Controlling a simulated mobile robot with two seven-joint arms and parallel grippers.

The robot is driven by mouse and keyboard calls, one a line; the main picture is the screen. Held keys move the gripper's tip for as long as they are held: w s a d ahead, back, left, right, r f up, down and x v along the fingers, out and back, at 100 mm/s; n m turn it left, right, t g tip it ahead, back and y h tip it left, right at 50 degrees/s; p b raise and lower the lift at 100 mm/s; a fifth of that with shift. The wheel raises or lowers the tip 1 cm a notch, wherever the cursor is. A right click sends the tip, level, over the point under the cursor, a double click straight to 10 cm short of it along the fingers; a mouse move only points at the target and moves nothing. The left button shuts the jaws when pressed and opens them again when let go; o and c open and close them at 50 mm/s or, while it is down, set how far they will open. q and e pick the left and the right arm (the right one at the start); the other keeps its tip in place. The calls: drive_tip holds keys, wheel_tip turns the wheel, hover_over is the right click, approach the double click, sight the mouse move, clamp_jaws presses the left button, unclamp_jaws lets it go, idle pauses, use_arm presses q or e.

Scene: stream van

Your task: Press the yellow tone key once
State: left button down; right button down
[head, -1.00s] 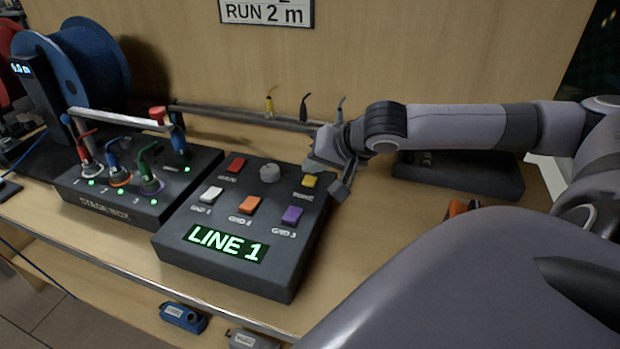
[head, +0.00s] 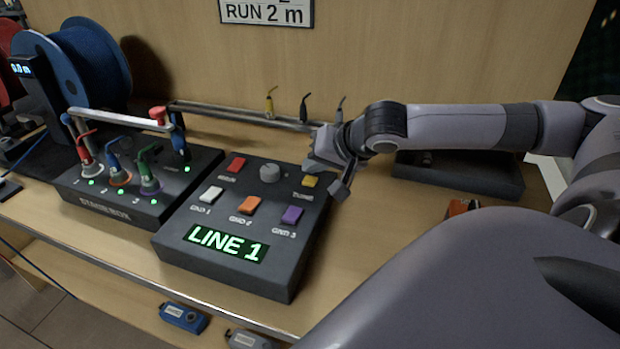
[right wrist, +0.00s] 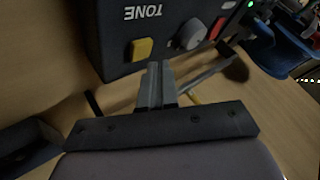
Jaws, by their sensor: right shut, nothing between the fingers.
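The dark control box (head: 190,237) stands on the bench with its display reading LINE 1. The yellow tone key (head: 310,181) is at its back right corner, beside the grey knob (head: 270,173). It also shows in the right wrist view as a yellow key (right wrist: 141,49) next to the word TONE. My right gripper (head: 318,166) is shut and empty, at the back right corner of the box close to the yellow key. In the right wrist view its fingertips (right wrist: 155,66) appear just beside the key; I cannot tell whether they touch. My left gripper is not in view.
Red (head: 236,164), white (head: 212,194), orange (head: 249,205) and purple (head: 292,215) keys share the box. The stage box (head: 80,196) with plugged cables stands to its left. A dark tray (head: 470,178) lies behind right. A rail (head: 230,115) runs along the back.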

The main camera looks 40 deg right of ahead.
sight(314, 181)
idle(0.4)
drive_tip(key=shift+f, duration=0.45)
drive_tip(key=shift+f+b, duration=0.35)
drive_tip(key=shift+f, duration=0.1)
idle(0.4)
idle(0.4)
drive_tip(key=shift+r+p, duration=0.9)
drive_tip(key=shift+p, duration=0.15)
wheel_tip(314, 181, up, 5)
drive_tip(key=p, duration=0.5)
idle(0.5)
